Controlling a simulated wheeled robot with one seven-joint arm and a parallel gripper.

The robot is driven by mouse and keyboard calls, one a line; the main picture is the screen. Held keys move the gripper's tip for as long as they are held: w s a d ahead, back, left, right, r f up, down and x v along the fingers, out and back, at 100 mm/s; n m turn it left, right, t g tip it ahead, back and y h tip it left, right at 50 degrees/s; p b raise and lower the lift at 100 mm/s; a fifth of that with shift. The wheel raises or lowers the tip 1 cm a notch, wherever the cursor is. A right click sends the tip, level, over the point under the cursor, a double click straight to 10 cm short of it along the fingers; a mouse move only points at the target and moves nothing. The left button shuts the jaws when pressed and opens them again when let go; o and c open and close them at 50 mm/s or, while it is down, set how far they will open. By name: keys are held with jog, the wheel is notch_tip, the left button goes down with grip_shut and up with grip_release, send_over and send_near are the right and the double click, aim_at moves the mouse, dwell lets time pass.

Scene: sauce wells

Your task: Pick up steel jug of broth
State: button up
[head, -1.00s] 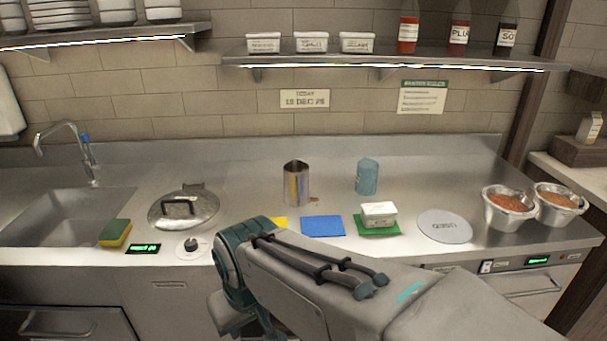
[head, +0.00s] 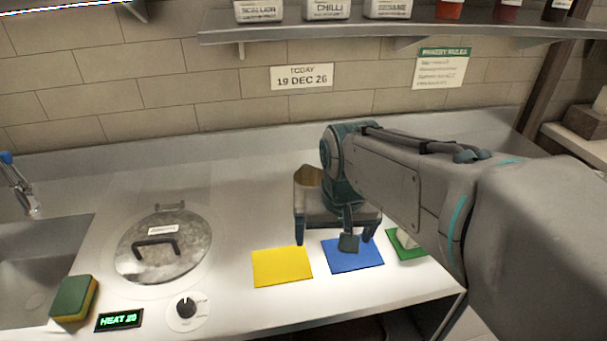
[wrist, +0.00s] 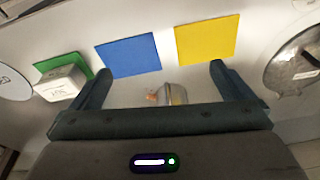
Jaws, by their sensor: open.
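In the wrist view a small part of the jug (wrist: 175,94) shows past the palm edge, between the open fingers (wrist: 157,78). I cannot tell whether anything touches the jug.
A yellow mat (head: 282,267), a blue mat (head: 365,262) and a green mat (head: 394,240) lie along the front. A white tub (wrist: 62,84) sits on the green mat. A lidded pot (head: 160,262), sponge (head: 74,298) and heat dial (head: 186,308) are at left.

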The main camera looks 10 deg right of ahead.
jog(key=w+r+m+g, duration=0.1)
jog(key=w+r+m, duration=0.25)
jog(key=w, duration=0.65)
jog(key=m+g+p, duration=0.1)
jog(key=m, duration=0.3)
send_near(309, 172)
jog(key=s+a, duration=0.1)
jog(key=s, duration=0.3)
jog(key=shift+n, duration=0.25)
notch_tip(309, 172, down, 7)
jog(key=shift+r+p, duration=0.15)
jog(key=shift+p, duration=0.2)
jog(key=shift+f+p, duration=0.45)
jog(key=shift+f, duration=2.15)
jog(key=c, duration=1.4)
